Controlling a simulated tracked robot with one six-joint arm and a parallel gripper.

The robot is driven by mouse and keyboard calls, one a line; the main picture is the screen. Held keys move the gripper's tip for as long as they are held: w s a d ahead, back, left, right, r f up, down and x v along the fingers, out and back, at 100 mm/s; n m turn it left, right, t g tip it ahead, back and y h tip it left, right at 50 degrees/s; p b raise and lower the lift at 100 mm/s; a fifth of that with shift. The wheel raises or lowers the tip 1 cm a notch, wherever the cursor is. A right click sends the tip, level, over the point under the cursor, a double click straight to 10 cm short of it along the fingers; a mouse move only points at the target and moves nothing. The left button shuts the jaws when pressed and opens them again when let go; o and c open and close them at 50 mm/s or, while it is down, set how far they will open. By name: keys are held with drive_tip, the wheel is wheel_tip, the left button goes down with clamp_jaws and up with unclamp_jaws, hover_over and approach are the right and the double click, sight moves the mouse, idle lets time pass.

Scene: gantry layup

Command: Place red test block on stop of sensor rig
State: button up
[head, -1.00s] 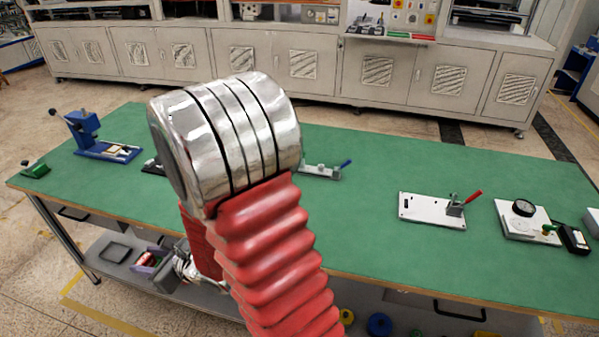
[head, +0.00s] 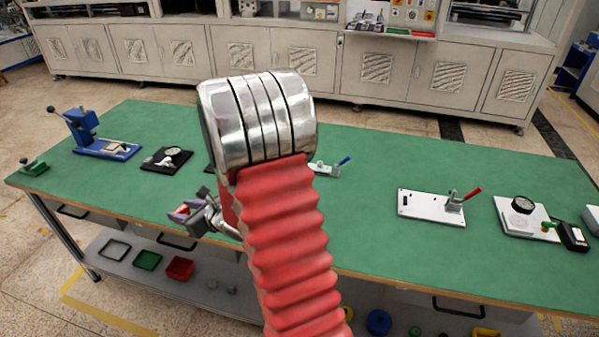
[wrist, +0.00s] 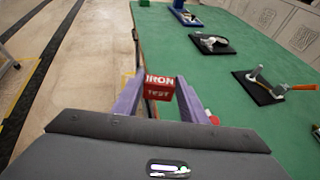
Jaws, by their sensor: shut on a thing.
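My gripper (head: 190,211) is at the table's front edge, left of my red arm in the head view. In the wrist view its purple fingers (wrist: 159,92) are shut on the red test block (wrist: 159,80), which has white lettering reading IRON TEST. The block is held in the air off the table's edge. I cannot tell for sure which fixture is the sensor rig. A white plate with a round dial, a green part and a black box (head: 523,218) lies at the right end of the table. The stop cannot be made out.
On the green table (head: 400,260) stand a blue press (head: 90,135), a black plate with a pale part (head: 167,159), a white plate with a red-handled clamp (head: 425,205) and a small green fixture (head: 33,167). My arm hides the middle. Bins (head: 147,260) sit on the shelf below.

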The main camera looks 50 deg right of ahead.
drive_tip(key=s+d+r+m+h, duration=0.1)
drive_tip(key=s+d+m+h, duration=0.1)
drive_tip(key=d, duration=1.1)
drive_tip(key=s+d+m+h, duration=0.1)
drive_tip(key=s+d, duration=0.3)
drive_tip(key=d, duration=1)
drive_tip(key=s+d+r+m+g+h, duration=0.1)
drive_tip(key=s+d+m+h, duration=0.1)
drive_tip(key=d, duration=1.2)
drive_tip(key=shift+s+r+m+h, duration=0.3)
drive_tip(key=shift+s+r+h, duration=0.1)
drive_tip(key=shift+h, duration=0.4)
drive_tip(key=shift+f, duration=0.1)
drive_tip(key=shift+f, duration=3.05)
drive_tip(key=shift+f, duration=1.9)
drive_tip(key=shift+f, duration=0.1)
